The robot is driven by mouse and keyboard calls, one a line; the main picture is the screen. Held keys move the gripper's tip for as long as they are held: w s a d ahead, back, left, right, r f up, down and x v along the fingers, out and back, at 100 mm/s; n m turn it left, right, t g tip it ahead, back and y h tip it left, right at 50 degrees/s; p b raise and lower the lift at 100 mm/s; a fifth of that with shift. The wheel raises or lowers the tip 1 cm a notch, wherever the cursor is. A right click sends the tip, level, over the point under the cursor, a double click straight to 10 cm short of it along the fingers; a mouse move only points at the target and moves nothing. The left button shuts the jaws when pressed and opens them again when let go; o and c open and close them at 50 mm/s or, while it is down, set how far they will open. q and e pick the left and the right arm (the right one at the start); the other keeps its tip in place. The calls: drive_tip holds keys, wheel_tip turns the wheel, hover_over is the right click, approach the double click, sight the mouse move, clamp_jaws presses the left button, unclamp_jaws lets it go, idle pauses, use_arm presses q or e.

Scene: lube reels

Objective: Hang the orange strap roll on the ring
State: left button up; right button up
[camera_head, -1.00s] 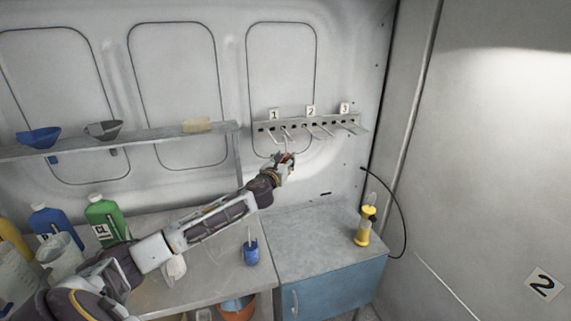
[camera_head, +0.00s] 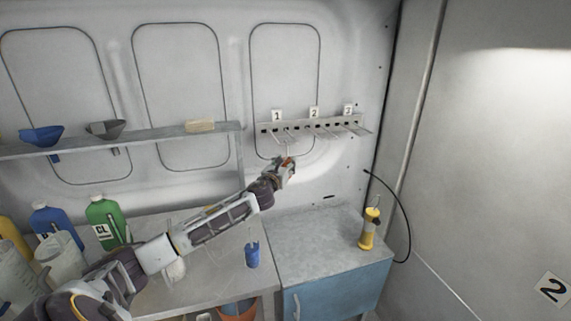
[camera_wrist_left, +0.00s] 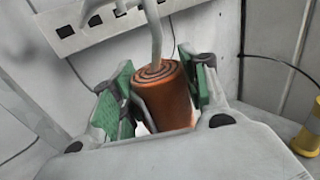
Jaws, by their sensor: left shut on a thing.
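The orange strap roll (camera_wrist_left: 170,98) is held upright between the green-padded fingers of my left gripper (camera_wrist_left: 157,102) in the wrist view, its coiled top showing. In the head view my left gripper (camera_head: 284,164) is just below the wall rack (camera_head: 300,127), near label 1; the roll is mostly hidden there. The rack also shows in the wrist view (camera_wrist_left: 92,32). A pale rod (camera_wrist_left: 155,30) comes down in front of the roll's top; I cannot tell whether they touch. No ring shows clearly. My right gripper is not in view.
Labels 1, 2 and 3 mark the rack, with several thin prongs below. A shelf (camera_head: 165,135) with funnels is at left. A yellow bottle (camera_head: 369,228) stands on the blue cabinet (camera_head: 345,285); a blue cup (camera_head: 252,255) is on the bench. The cabinet top is mostly clear.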

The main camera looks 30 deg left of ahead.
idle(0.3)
use_arm(q)
drive_tip(key=o, duration=1.2)
drive_tip(key=shift+f, duration=0.1)
drive_tip(key=shift+s, duration=0.15)
drive_tip(key=shift+v, duration=5.85)
